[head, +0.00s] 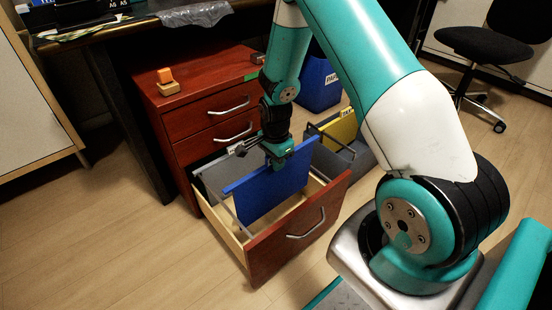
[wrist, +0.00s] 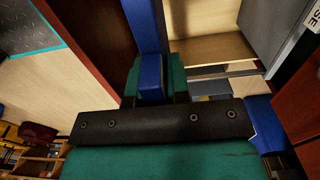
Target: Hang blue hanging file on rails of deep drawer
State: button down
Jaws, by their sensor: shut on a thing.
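The blue hanging file (head: 272,190) hangs from my gripper (head: 280,160), which is shut on the middle of its top edge. The file is upright, and its lower part is inside the open deep drawer (head: 300,235). In the wrist view the file's top bar (wrist: 146,35) runs away from between my fingers (wrist: 152,85). The grey rails (head: 228,215) show along the drawer's left side. I cannot tell whether the ends of the file's bar touch the rails. The far part of the bar is partly hidden by my gripper.
Grey files (head: 215,176) sit at the back of the drawer. A grey box with a yellow file (head: 343,130) stands right of the cabinet (head: 195,90), near a blue bin (head: 318,85). An orange-topped stamp (head: 166,78) sits on the cabinet. The floor at left is clear.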

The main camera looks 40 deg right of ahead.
aim_at(276, 182)
jog(key=shift+f+b, duration=0.4)
jog(key=shift+f, duration=0.55)
jog(key=shift+f+b, duration=1.5)
jog(key=shift+f, duration=1.35)
jog(key=shift+f+b, duration=0.65)
jog(key=shift+f, duration=0.85)
jog(key=shift+f, duration=0.35)
